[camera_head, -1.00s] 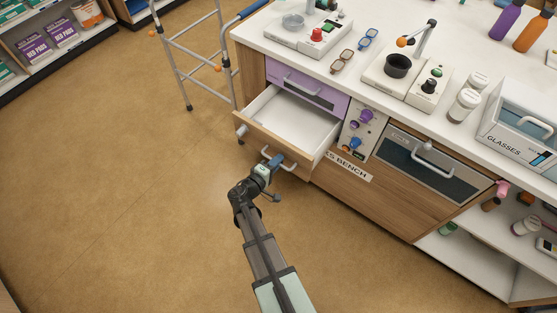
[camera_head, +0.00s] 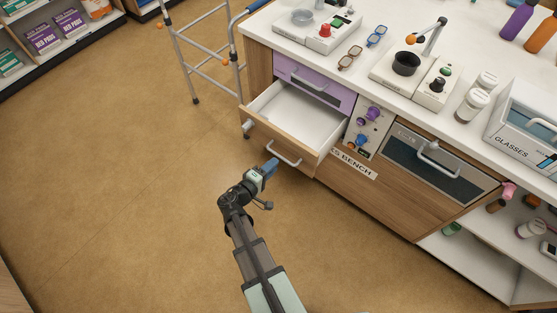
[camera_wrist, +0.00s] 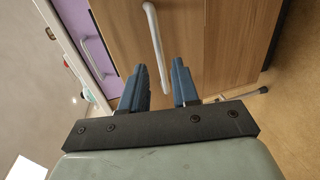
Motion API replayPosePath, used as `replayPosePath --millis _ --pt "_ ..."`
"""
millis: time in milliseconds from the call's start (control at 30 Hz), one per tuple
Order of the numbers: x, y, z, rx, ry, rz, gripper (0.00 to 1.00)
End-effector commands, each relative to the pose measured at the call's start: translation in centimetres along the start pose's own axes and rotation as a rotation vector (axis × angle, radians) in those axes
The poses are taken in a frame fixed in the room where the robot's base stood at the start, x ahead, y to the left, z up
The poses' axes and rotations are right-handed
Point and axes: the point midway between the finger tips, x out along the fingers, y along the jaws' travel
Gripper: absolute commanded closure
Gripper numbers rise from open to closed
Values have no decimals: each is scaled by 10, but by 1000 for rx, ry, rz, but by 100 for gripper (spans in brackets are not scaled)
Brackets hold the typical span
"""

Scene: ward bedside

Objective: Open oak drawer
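The oak drawer (camera_head: 262,140) stands pulled out from the bench, below a lilac drawer, and its white inside looks empty. Its pale bar handle (camera_head: 284,154) is on the oak front; the handle also shows in the wrist view (camera_wrist: 154,45).
The lilac drawer (camera_head: 312,82) above is shut. A walking frame (camera_head: 210,60) stands to the left of the bench. Knobs (camera_head: 364,125) and an oven-like door (camera_head: 432,165) are to the right. The floor (camera_head: 120,190) on the left is clear.

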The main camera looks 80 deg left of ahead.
Motion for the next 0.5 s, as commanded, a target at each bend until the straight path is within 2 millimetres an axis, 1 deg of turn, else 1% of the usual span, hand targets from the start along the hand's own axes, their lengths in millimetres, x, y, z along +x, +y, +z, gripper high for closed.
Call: replayPosePath --millis 33,200,300,500 --pt "-12 1 1 0 3 0 70" --pt "-40 1 1 0 1 0 70" --pt "-53 0 0 0 1 -1 70" --pt "-70 0 0 0 0 0 70"
